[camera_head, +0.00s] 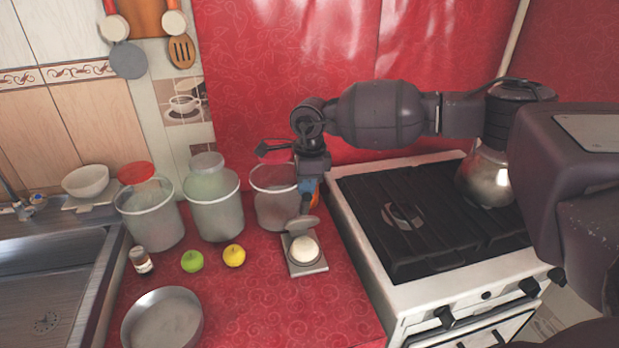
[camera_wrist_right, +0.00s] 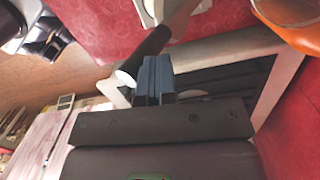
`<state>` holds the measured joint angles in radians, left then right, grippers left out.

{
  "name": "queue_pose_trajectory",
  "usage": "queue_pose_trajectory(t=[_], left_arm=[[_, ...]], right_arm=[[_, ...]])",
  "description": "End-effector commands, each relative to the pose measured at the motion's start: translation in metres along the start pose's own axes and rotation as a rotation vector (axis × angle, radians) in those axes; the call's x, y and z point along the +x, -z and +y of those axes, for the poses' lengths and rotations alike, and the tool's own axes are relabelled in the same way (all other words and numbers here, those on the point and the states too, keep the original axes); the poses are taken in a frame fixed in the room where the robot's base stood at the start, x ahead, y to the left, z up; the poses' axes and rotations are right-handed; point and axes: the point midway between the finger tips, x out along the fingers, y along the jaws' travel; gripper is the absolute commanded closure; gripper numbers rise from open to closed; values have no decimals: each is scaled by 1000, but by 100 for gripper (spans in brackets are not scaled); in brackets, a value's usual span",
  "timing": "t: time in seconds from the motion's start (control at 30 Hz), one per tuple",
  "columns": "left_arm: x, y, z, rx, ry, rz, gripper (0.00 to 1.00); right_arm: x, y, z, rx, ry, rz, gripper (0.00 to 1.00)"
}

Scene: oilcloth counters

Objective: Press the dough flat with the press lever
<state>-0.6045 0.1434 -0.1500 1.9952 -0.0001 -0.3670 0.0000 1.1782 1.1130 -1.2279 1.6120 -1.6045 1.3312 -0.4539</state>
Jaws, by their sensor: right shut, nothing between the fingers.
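The dough press has a grey square base (camera_head: 309,268) on the red counter. A round white lump of dough (camera_head: 304,250) sits on the base. The press's grey round upper plate (camera_head: 302,225) is raised and tilted behind the dough, apart from it. My right gripper (camera_head: 308,190) is just behind and above this plate, and the lever is largely hidden there. In the right wrist view its blue fingers (camera_wrist_right: 155,80) are together with nothing between them. Whether they touch the lever, I cannot tell. My left gripper is out of view.
A green apple (camera_head: 192,261), a yellow apple (camera_head: 234,256), a small bottle (camera_head: 141,260) and a round pan (camera_head: 162,322) lie to the left. The stove (camera_head: 402,282) borders the counter on the right.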

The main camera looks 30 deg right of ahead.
Motion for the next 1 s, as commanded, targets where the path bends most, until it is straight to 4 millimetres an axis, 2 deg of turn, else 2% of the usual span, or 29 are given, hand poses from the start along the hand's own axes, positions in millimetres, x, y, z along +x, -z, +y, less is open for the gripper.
queue_pose_trajectory(t=[0.13,0.33,0.53,0.8,1.0], left_arm=[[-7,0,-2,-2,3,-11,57],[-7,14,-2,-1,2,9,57],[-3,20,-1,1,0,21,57],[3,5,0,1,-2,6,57],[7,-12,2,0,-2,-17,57]], right_arm=[[7,2,16,-11,105,-14,100],[25,6,38,-21,243,-33,100],[47,10,60,-19,242,-32,100],[91,17,91,-18,237,-30,100],[123,22,103,-16,234,-27,100]])
